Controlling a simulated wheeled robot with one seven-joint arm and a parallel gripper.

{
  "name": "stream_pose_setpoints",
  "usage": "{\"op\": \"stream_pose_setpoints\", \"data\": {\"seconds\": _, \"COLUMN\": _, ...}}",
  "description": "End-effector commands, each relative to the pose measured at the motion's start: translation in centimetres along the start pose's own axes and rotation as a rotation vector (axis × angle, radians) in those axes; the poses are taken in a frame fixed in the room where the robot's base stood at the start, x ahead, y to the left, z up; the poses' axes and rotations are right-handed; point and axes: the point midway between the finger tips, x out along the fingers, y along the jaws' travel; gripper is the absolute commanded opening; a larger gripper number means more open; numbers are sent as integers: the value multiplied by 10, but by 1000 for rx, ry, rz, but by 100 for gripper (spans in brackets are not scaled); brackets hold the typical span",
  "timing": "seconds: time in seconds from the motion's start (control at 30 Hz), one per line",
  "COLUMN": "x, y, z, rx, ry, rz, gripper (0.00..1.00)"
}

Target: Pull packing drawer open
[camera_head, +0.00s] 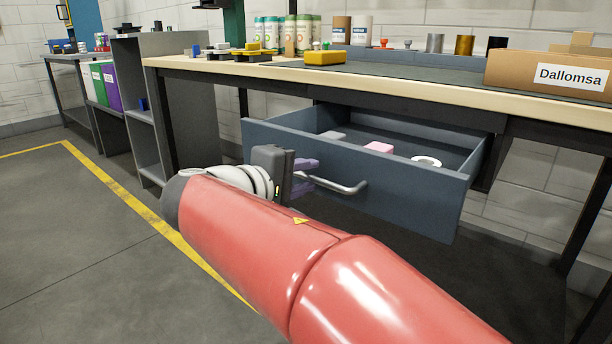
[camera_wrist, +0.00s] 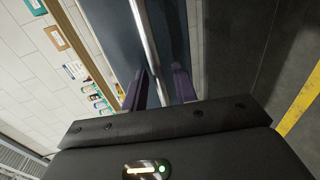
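The packing drawer (camera_head: 400,205) is a blue-grey drawer under the long workbench. It stands pulled well out, with its inside in view. Its silver bar handle (camera_head: 345,187) is on the front face and runs between my fingers in the wrist view (camera_wrist: 145,40). My gripper (camera_head: 304,175) is at the left end of the handle. Its two purple fingers stand apart, one on each side of the bar, with a gap visible beside it in the wrist view (camera_wrist: 160,88). The gripper is open around the handle, not closed on it.
A pink block (camera_head: 378,148) and a white ring (camera_head: 426,161) lie in the drawer. The workbench (camera_head: 420,95) above carries cans, a yellow tool (camera_head: 325,58) and a cardboard box (camera_head: 550,72). A grey shelf (camera_head: 150,110) stands at left. The floor at left is clear.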

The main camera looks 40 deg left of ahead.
Motion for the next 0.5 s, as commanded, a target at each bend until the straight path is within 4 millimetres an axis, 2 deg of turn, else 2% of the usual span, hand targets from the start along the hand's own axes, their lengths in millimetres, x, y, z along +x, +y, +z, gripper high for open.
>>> {"op": "stream_pose_setpoints", "data": {"seconds": 0.3, "x": -54, "y": 0, "z": -1, "rx": -1, "ry": 4, "rz": -1, "gripper": 28}}
{"op": "stream_pose_setpoints", "data": {"seconds": 0.5, "x": -70, "y": 0, "z": 0, "rx": -1, "ry": 2, "rz": -1, "gripper": 28}}
